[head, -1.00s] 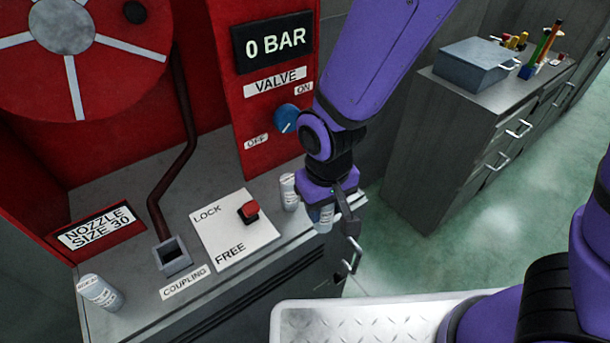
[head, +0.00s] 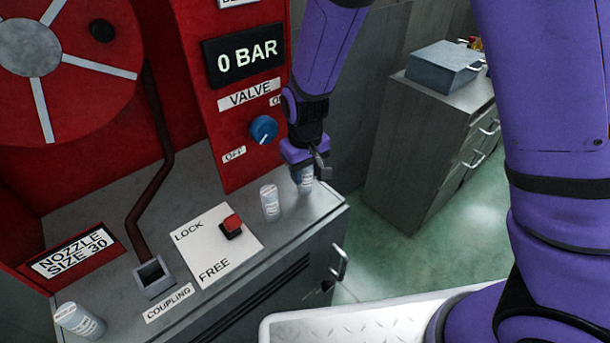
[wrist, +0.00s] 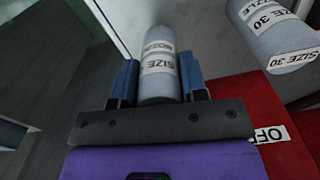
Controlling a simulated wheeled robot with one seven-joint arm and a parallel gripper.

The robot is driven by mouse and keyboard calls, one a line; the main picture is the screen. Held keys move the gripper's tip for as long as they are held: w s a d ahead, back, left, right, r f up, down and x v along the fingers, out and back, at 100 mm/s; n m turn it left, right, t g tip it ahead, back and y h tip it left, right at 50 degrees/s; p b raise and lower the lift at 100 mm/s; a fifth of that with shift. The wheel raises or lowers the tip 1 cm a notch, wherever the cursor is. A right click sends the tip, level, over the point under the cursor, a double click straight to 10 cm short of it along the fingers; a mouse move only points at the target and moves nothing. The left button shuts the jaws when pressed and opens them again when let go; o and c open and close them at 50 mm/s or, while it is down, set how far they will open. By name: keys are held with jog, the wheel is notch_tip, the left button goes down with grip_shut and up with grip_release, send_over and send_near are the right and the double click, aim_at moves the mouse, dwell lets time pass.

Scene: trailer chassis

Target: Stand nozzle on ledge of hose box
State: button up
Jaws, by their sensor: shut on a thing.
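My gripper (head: 307,170) is shut on a pale grey nozzle (head: 305,183) over the right end of the hose box ledge (head: 318,205). The wrist view shows this nozzle (wrist: 158,70) between the two blue fingers (wrist: 159,88), its "SIZE" label upside down and the number unclear. It looks upright; I cannot tell whether its base touches the ledge. A second nozzle (head: 270,203) stands on the ledge just left of it, and in the wrist view that nozzle (wrist: 275,35) reads "SIZE 30".
On the ledge are a coupling socket (head: 153,278) and a LOCK/FREE plate with a red knob (head: 231,226). A sign (head: 73,251) reads "NOZZLE SIZE 30". The blue valve knob (head: 264,129) and 0 BAR display (head: 244,53) are behind. A grey cabinet (head: 420,150) stands right.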

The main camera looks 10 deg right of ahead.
jog(key=shift+f, duration=0.9)
jog(key=shift+f, duration=0.15)
jog(key=o, duration=1)
jog(key=shift+o, duration=0.2)
